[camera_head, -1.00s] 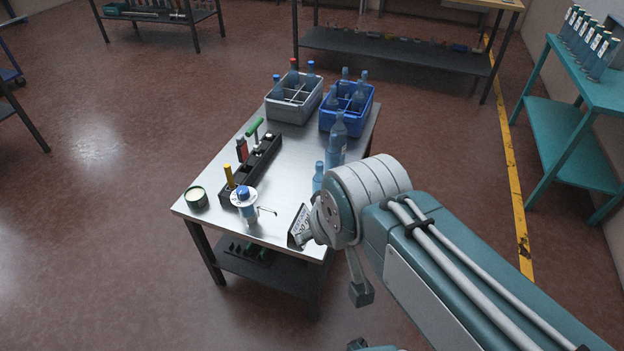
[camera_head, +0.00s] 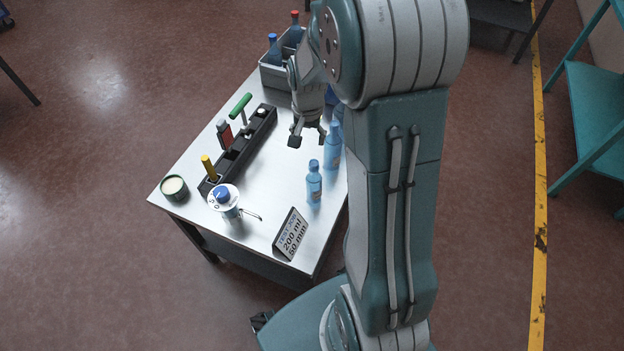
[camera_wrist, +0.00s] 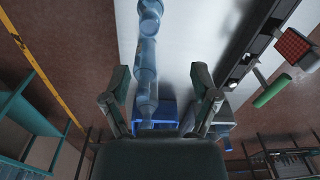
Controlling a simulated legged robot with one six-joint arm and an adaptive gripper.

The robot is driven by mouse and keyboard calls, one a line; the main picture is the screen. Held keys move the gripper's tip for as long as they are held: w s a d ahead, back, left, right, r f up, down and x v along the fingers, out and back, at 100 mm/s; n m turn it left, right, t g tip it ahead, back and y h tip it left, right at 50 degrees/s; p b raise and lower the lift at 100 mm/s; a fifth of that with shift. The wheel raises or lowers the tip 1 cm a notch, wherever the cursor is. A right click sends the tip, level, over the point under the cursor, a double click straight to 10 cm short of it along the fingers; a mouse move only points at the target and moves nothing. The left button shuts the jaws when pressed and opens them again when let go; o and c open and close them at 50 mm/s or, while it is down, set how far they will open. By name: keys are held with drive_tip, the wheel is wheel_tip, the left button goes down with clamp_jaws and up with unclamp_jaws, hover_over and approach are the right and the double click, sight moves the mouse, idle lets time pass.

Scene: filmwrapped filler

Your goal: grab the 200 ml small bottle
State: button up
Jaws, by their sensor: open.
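Three blue bottles stand in a line on the metal table; in the head view the front, smallest one (camera_head: 314,182) stands upright near the right edge, with a taller one (camera_head: 333,147) behind it. The third is hidden there behind my arm. My gripper (camera_head: 308,136) hangs open and empty above the table, farther back than the small bottle and apart from it. In the wrist view my open gripper (camera_wrist: 158,85) frames part of the bottle row; the bottle at the top edge (camera_wrist: 150,14) is probably the small one, partly cut off.
A sign (camera_head: 291,234) reading "200 ml 50 mm" stands at the front. A grey crate (camera_head: 271,77) and a blue crate (camera_wrist: 167,112) stand behind.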

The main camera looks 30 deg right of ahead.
sight(314, 169)
drive_tip(key=shift+m, duration=0.4)
drive_tip(key=f, duration=0.2)
drive_tip(key=d+f, duration=0.1)
drive_tip(key=f, duration=0.5)
drive_tip(key=shift+w+d+f, duration=0.2)
drive_tip(key=shift+f, duration=0.05)
drive_tip(key=shift+s+f, duration=0.2)
drive_tip(key=shift+f, duration=1.2)
drive_tip(key=shift+s+f, duration=0.2)
drive_tip(key=shift+f, duration=1.15)
clamp_jaws()
